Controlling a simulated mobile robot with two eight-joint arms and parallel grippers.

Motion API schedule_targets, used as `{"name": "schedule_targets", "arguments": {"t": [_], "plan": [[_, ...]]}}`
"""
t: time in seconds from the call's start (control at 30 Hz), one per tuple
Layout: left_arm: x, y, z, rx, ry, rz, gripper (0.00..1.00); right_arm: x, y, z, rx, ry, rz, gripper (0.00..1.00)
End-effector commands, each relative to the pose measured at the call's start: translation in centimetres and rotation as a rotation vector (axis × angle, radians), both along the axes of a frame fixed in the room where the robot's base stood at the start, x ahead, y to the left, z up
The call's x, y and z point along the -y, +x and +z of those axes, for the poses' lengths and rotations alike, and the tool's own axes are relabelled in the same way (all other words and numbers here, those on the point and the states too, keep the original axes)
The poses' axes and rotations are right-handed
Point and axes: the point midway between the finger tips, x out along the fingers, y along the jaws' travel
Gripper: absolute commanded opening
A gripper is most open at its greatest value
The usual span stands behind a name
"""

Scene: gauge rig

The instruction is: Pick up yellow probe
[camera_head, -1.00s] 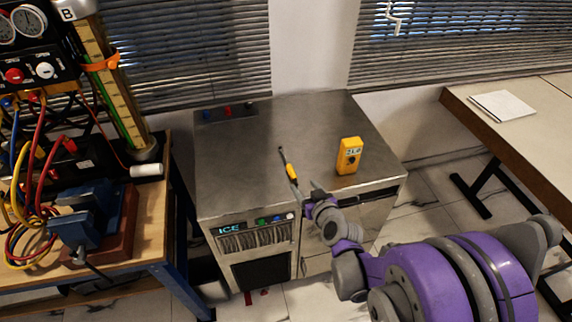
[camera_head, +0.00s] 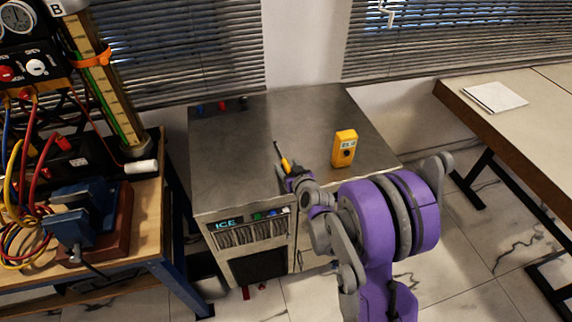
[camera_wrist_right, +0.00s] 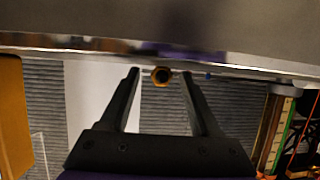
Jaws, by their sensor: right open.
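The yellow probe (camera_head: 285,163), with a thin dark tip, lies on the steel top of the ice machine (camera_head: 235,150). In the right wrist view the probe (camera_wrist_right: 160,77) shows end-on as a small yellow ring with a dark centre, between the two open fingertips. My right gripper (camera_head: 288,174) is at the near end of the probe and hides part of it; its fingers (camera_wrist_right: 160,74) are open with a gap on each side of the probe. I cannot tell how far the fingers reach along it. My left gripper is not in view.
A yellow meter (camera_head: 344,148) stands upright on the steel top, right of the probe. A workbench with cables and a blue vise (camera_head: 85,215) is at left. A table (camera_head: 450,95) with a paper sheet (camera_head: 495,97) is at right. The steel top's back left is mostly clear.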

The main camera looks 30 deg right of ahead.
Motion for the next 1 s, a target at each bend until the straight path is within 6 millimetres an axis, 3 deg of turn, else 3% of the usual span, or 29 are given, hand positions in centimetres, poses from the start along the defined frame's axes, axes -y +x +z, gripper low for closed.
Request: {"name": "schedule_targets", "arguments": {"t": [0.17,0.5,0.87,1.0], "plan": [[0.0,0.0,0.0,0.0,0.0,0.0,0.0,0.0,0.0,0.0,0.0,0.0,0.0,0.62],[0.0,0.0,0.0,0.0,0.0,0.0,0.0,0.0,0.0,0.0,0.0,0.0,0.0,0.01],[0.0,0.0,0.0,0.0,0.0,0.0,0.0,0.0,0.0,0.0,0.0,0.0,0.0,0.0],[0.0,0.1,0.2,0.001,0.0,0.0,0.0,0.0,0.0,1.0,0.0,0.0,0.0,0.0]]}}
